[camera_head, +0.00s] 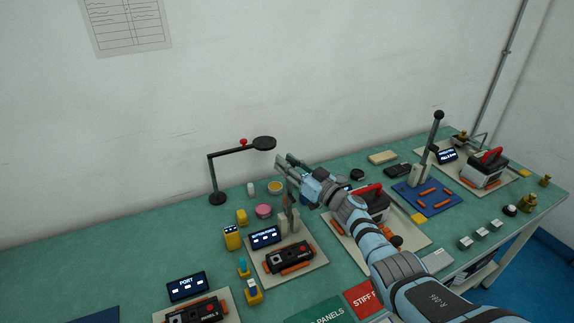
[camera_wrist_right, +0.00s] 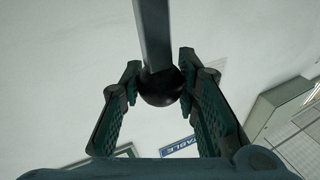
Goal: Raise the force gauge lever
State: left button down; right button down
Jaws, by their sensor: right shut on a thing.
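My right gripper (camera_head: 286,167) reaches in from the right over a beige station plate (camera_head: 262,276). In the right wrist view its two fingers (camera_wrist_right: 159,74) are shut on a black ball knob (camera_wrist_right: 160,88) at the end of a flat grey lever bar (camera_wrist_right: 153,35). In the head view the lever (camera_head: 287,201) rises from a pale bracket on that plate to the gripper, which hides the knob. A small display (camera_head: 265,237) and a black and orange device (camera_head: 290,257) are on the same plate. My left gripper is not in view.
A black lamp-like stand (camera_head: 213,180) is left of the gripper. A second upright lever with a black knob (camera_head: 438,116) stands on a blue plate to the right. Devices with red handles (camera_head: 490,155) crowd the right side. The green bench is clearer at the left.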

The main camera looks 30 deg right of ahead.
jog(key=shift+f, duration=0.25)
jog(key=c, duration=1.6)
grip_release()
jog(key=o, duration=0.4)
jog(key=shift+d, duration=0.1)
jog(key=v, duration=1.2)
